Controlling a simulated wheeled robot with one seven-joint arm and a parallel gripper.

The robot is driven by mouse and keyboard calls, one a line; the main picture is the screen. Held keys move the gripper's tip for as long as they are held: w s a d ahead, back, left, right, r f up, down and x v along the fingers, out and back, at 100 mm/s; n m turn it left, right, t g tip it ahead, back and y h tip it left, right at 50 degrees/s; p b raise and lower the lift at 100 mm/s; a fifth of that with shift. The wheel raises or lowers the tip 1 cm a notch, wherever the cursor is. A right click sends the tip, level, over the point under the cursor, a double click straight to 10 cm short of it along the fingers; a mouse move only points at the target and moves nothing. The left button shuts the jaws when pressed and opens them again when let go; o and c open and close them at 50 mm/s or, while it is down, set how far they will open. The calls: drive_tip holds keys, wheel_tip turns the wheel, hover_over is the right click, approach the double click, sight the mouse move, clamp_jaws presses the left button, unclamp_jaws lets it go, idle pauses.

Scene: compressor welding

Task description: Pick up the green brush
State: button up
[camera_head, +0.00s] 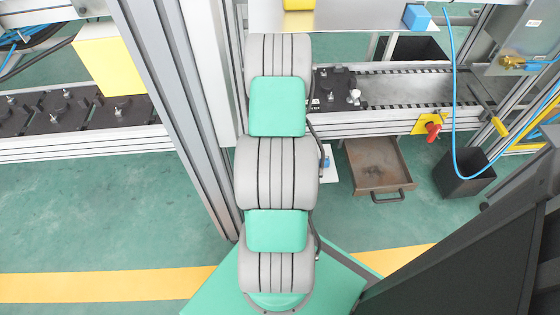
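I cannot make out a green brush anywhere in the head view. My gripper does not show either. My grey and green arm runs up the middle of the picture, and its upper end passes out of sight at the edge of a metal shelf plate (355,17). What my gripper is near, and whether it holds anything, is hidden.
A blue block (417,17) and a yellow object (298,4) are on the plate. Conveyors lie left (80,143) and right (420,90). A brown drawer-like tray (378,165) and a dark bin (462,178) are at right. Green floor (90,220) is clear at left.

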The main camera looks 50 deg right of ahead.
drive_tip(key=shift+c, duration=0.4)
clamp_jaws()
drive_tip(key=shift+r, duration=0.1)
